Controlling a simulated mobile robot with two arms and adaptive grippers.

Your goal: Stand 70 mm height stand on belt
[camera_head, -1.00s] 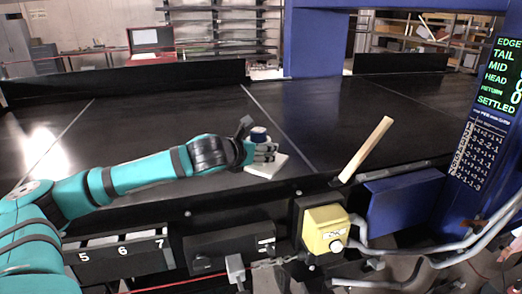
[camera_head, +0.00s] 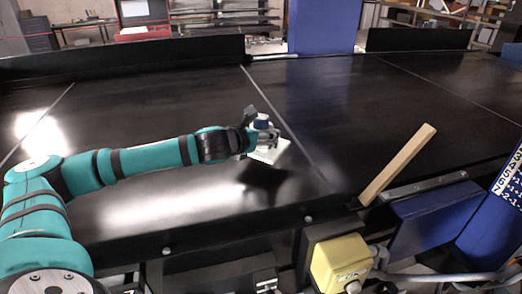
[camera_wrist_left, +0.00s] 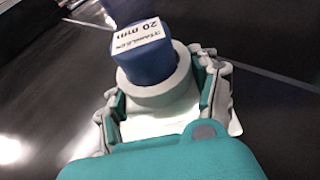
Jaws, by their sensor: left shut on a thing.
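The height stand has a white square base plate (camera_head: 270,151) and a pale round collar (camera_wrist_left: 163,92). A blue block (camera_wrist_left: 146,54) with a white label that seems to read "20 mm" sits in its top; the block also shows in the head view (camera_head: 261,123). My left gripper (camera_head: 264,138) is shut on the stand, its fingers on both sides of the collar. The stand is roughly upright, and a dark shadow below it suggests it hangs above the black belt (camera_head: 150,120). My right gripper is in neither view.
A wooden bar (camera_head: 398,165) leans up at the belt's front edge, right of the stand. A yellow box (camera_head: 341,262) is below that edge. A blue upright (camera_head: 322,25) stands behind the belt. The belt around the stand is clear.

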